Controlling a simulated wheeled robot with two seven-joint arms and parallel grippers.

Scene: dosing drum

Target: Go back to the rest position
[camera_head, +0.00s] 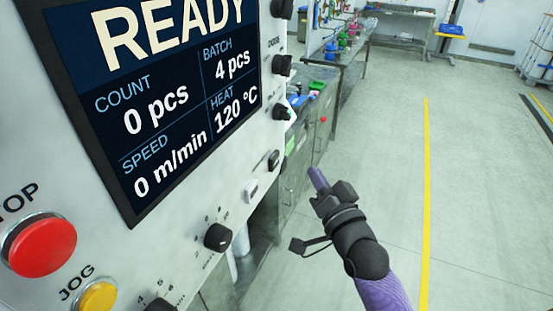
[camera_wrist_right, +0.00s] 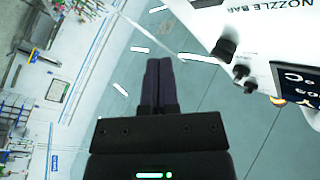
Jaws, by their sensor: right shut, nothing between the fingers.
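My right gripper (camera_head: 318,178) is in the head view, right of the machine panel and held over the floor. Its two fingers are pressed together with nothing between them. They also show closed in the right wrist view (camera_wrist_right: 159,70). The gripper is apart from the control panel (camera_head: 190,200), which fills the left of the head view. The panel's screen (camera_head: 170,90) reads READY, count 0 pcs, batch 4 pcs, speed 0 m/min, heat 120 °C. My left gripper does not show in either view.
A red stop button (camera_head: 42,247), a yellow jog button (camera_head: 98,297) and black knobs (camera_head: 218,237) stick out of the panel. Workbenches (camera_head: 345,55) stand behind. Open floor (camera_head: 480,190) with a yellow line (camera_head: 426,190) lies to the right.

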